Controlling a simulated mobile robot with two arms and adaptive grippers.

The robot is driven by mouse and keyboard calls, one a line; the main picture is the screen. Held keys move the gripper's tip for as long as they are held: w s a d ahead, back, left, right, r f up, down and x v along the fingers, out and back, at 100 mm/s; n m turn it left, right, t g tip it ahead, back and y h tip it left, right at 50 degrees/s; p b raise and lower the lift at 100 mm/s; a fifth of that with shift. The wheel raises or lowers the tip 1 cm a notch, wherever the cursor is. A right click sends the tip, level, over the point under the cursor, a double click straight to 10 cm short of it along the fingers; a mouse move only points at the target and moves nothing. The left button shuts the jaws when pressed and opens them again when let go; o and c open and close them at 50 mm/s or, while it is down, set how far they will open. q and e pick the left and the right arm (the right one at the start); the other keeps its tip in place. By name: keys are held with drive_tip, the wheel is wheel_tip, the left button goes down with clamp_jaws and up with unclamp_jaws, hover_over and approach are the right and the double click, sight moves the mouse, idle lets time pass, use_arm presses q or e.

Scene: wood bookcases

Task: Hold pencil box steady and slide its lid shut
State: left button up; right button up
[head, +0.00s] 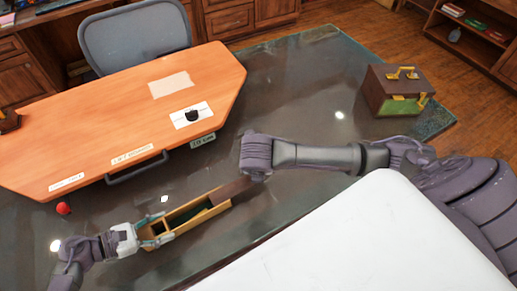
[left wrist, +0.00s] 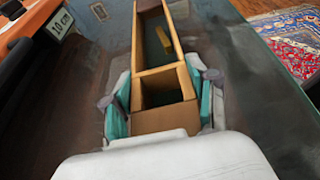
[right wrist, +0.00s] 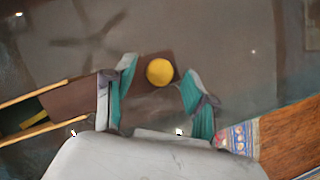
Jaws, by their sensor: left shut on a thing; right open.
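The wooden pencil box (head: 203,216) lies on the dark glassy tabletop, with its top partly open. In the left wrist view my left gripper (left wrist: 162,103) is shut across the near end of the box (left wrist: 167,121), one teal finger on each side. A small yellow piece (left wrist: 163,39) lies inside the long compartment. The dark brown lid (head: 232,190) sticks out from the box's far right end. In the right wrist view the lid (right wrist: 76,100) runs between the open fingers of my right gripper (right wrist: 153,88), and its round yellow knob (right wrist: 160,72) sits between them without visible contact.
An orange wooden board (head: 110,110) with paper labels and a black handle (head: 138,168) lies behind the box. A small red ball (head: 63,208) is at left. A brown and green chest (head: 395,92) stands at back right. Clear tabletop surrounds the lid's outer end.

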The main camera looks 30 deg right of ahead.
drive_tip(key=shift+f, duration=0.1)
clamp_jaws()
idle(0.3)
use_arm(q)
drive_tip(key=shift+d, duration=0.1)
use_arm(e)
approach(218, 194)
drive_tip(key=x, duration=0.5)
drive_tip(key=shift+a+f, duration=0.1)
unclamp_jaws()
